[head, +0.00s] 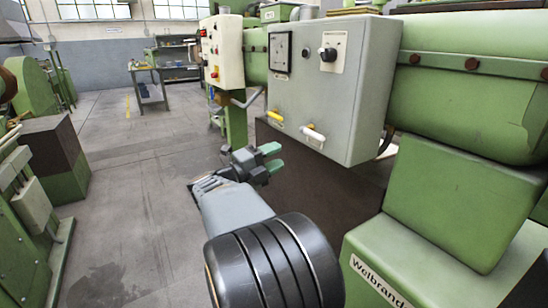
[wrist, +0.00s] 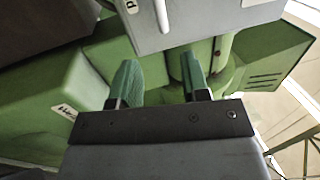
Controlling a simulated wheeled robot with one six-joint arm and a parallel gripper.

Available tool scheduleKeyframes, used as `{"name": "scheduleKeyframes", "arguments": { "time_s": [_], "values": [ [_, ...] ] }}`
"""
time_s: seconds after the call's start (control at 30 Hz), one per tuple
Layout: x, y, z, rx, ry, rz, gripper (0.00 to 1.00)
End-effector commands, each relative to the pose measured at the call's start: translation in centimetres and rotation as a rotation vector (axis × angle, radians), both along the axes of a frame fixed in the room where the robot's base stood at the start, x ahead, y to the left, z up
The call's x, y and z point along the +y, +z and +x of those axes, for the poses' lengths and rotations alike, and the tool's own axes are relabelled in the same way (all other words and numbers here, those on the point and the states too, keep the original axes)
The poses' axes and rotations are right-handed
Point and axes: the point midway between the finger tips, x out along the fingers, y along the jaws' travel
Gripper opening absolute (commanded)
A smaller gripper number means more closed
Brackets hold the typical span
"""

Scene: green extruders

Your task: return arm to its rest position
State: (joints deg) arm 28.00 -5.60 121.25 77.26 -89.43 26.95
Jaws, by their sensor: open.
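My arm reaches forward from the bottom of the head view. My gripper (head: 272,157) has green fingertips and points right, just below and in front of a grey control box (head: 362,115). The wrist view also shows my gripper (wrist: 158,82), with its two green fingers apart and nothing between them. The underside of a grey box (wrist: 205,22) with a pale lever (wrist: 161,14) is at the top of that view, beyond the fingertips. I cannot tell the exact gap between the fingers and the box.
The box carries a yellow handle (head: 277,117), a white handle (head: 314,132) and a black knob (head: 328,54). Green machine bodies (head: 455,200) fill the right. Another machine (head: 20,225) lines the left. Open floor (head: 130,190) lies between, with a workbench (head: 150,88) far back.

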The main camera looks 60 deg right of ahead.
Motion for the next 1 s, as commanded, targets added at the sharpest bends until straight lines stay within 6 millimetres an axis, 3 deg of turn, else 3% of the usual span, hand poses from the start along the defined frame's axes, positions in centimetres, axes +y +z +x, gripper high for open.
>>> {"name": "scheduleKeyframes", "arguments": {
  "time_s": [0.47,0.57,0.67,0.77,0.87,1.0],
  "values": [
    [0.0,0.1,0.0,0.0,0.002,0.0,0.42],
    [0.0,0.9,0.7,0.013,0.049,0.004,0.42],
    [0.4,2.9,3.2,0.062,0.2,0.012,0.42],
    [2.0,5.8,7.5,0.169,0.457,0.024,0.42],
    [5.7,8.4,12.4,0.343,0.774,0.031,0.42],
    [13.4,9.9,17.3,0.664,1.196,0.03,0.42]
  ]
}}
